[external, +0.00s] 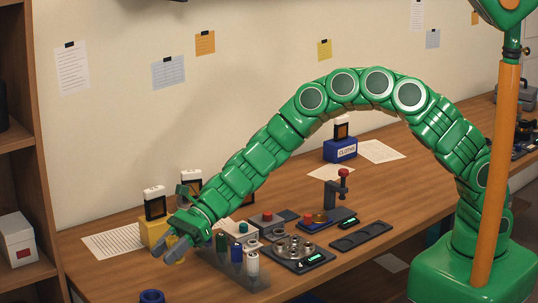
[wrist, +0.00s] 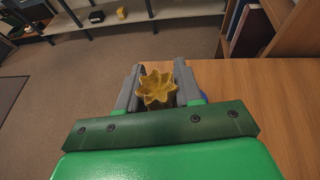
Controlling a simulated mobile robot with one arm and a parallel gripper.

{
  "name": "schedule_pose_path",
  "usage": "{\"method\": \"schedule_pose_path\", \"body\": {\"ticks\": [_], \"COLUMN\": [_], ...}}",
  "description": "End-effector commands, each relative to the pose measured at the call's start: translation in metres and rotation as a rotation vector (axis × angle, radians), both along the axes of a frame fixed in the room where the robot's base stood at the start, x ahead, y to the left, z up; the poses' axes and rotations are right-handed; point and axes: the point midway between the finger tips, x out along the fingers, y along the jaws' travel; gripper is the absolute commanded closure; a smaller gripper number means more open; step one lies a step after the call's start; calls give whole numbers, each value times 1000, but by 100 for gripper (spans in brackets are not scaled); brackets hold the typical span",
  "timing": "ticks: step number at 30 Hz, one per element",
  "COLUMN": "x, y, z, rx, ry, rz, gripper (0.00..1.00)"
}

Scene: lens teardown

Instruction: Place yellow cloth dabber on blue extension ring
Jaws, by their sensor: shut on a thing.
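My gripper (external: 168,252) is shut on the yellow cloth dabber (wrist: 157,88), whose ruffled, star-shaped end shows between the two grey fingers in the wrist view. In the external view the fingers largely hide the dabber. The blue extension ring (external: 152,296) lies on the table near the bottom edge of the external view, below my gripper and partly cut off by the frame. A sliver of blue (wrist: 203,96) shows beside the right finger in the wrist view; most of it is hidden. The dabber is apart from the ring in the external view.
A yellow holder (external: 153,232) with a card stands behind my gripper. Several small bottles (external: 252,262) stand in a rack to its right, beside a black tray with metal lens parts (external: 293,247). Bare wood (wrist: 250,85) lies right of my gripper in the wrist view.

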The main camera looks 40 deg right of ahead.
Motion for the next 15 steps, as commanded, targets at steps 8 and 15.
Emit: {"method": "schedule_pose_path", "body": {"ticks": [8, 15], "x": [14, 22], "y": [22, 36], "z": [-19, -40], "rx": [-3, -4], "ry": [0, 2], "rz": [0, 0], "gripper": [94, 94]}}
